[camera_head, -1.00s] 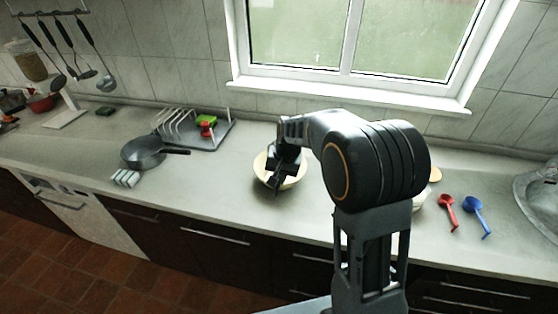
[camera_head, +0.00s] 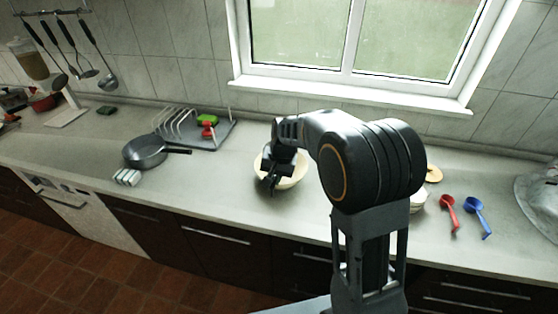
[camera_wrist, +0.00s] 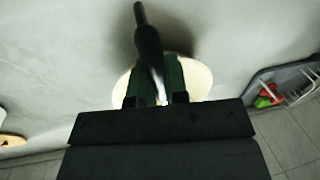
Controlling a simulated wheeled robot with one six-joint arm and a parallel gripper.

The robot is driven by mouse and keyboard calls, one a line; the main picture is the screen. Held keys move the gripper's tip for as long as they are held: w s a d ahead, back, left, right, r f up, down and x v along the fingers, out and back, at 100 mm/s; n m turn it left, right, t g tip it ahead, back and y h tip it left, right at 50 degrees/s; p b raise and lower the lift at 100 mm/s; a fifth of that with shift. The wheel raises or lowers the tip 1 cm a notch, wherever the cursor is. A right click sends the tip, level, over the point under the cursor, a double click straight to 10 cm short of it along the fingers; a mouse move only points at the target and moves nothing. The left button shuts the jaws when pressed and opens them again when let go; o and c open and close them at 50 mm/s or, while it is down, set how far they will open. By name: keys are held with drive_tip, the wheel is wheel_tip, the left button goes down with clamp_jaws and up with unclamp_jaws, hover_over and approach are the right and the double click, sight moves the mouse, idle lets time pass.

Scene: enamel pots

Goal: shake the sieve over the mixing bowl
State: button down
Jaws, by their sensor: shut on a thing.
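The cream mixing bowl (camera_head: 295,179) stands on the counter below the window, partly hidden by my gripper (camera_head: 271,178) and wrist in the head view. In the wrist view, the pale bowl (camera_wrist: 202,80) shows behind my gripper (camera_wrist: 158,92). My gripper is shut on a dark, rod-like handle (camera_wrist: 148,35), which I take to be the sieve's. The handle runs up and away between the fingers, over the counter. The sieve's mesh and rim cannot be made out. My gripper is above the bowl, towards its left side in the head view.
A grey pan (camera_head: 145,151) and a dish rack (camera_head: 180,127) with red and green items stand to the left. A red spoon (camera_head: 449,212) and a blue spoon (camera_head: 477,216) lie to the right. The counter between pan and bowl is clear.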

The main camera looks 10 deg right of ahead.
drive_tip(key=shift+d, duration=1.05)
drive_tip(key=shift+r, duration=0.15)
wheel_tip(320, 180, up, 5)
drive_tip(key=p, duration=0.3)
drive_tip(key=shift+p, duration=0.4)
idle(0.4)
